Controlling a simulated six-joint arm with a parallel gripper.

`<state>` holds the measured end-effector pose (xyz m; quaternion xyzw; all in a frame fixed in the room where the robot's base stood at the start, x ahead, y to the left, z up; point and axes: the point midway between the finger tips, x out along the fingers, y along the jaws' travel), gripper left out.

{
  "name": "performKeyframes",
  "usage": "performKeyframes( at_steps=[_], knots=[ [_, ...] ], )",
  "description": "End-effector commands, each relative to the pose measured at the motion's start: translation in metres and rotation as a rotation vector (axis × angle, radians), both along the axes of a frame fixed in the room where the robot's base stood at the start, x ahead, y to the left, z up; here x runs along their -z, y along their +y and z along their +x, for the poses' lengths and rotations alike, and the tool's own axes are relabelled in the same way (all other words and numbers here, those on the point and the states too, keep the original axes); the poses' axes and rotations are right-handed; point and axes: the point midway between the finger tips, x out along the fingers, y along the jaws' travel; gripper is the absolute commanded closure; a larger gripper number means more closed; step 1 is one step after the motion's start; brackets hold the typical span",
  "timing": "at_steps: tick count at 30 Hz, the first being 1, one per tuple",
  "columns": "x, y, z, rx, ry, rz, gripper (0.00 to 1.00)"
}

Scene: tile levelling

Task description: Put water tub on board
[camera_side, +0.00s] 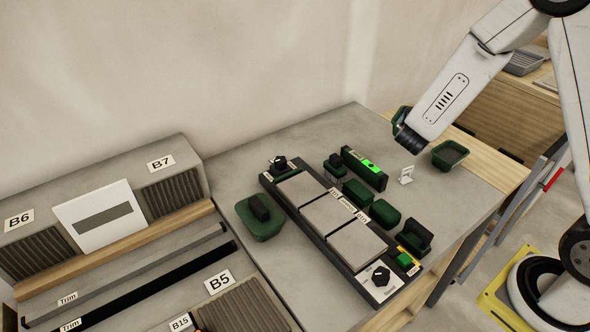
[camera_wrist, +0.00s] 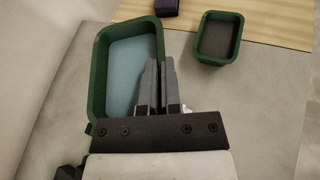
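The water tub (camera_wrist: 101,80) is a green, rounded-corner tub with blue water, at upper left in the wrist view. In the side view, its green rim (camera_side: 397,113) shows behind my arm and most of it is hidden. My gripper (camera_wrist: 159,62) is at the tub's right wall, one finger inside and one outside. The fingers are close together and appear shut on that wall. In the side view my gripper (camera_side: 405,139) points down at the tub. I cannot tell whether the tub touches the table. The wooden board (camera_side: 493,166) runs along the table's right side.
A second green tub (camera_side: 450,154) with dark contents stands at the board, also in the wrist view (camera_wrist: 218,40). A purple block (camera_wrist: 166,7) is at the board's edge. A small white stand (camera_side: 406,175) and a tile rig (camera_side: 330,222) with green blocks are nearby.

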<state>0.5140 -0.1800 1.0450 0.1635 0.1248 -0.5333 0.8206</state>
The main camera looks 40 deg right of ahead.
Motion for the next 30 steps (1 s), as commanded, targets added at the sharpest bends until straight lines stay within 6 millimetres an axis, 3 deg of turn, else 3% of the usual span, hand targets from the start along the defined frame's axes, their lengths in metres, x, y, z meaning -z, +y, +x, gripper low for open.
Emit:
performKeyframes(
  at_steps=[14, 30],
  knots=[
    [0.031, -0.023, 0.064, 0.000, 0.000, 0.000, 1.00],
    [0.080, -0.035, 0.102, -0.001, 0.000, 0.000, 1.00]
  ],
)
